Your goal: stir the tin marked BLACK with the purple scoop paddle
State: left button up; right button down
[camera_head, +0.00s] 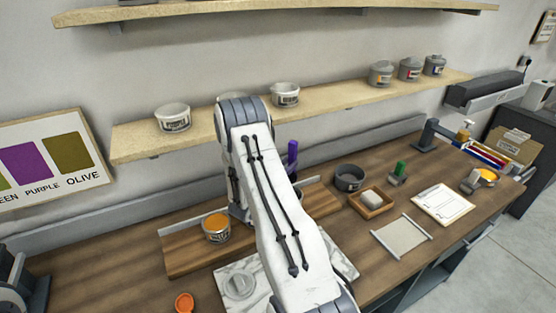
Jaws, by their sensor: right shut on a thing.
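The purple scoop paddle (292,158) stands upright just right of my right arm; its lower end is hidden. A grey rim (299,191), perhaps a tin, shows below it beside the arm. My right gripper (240,213) is mostly hidden behind my own forearm. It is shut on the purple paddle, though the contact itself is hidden. A tin with orange contents (216,228) stands on the wooden board, left of the gripper. I cannot read a BLACK label on any tin. My left gripper does not show.
The wooden board (185,262) and a marble slab (345,262) lie on the bench. A dark bowl (349,178), a wooden tray (385,206), a green-topped item (400,169) and a clipboard (443,203) are to the right. Shelves (390,97) hold several tins. An orange item (184,303) lies in front.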

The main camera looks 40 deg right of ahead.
notch_tip(320, 180, down, 9)
jog(key=b, duration=0.6)
jog(key=shift+r, duration=0.2)
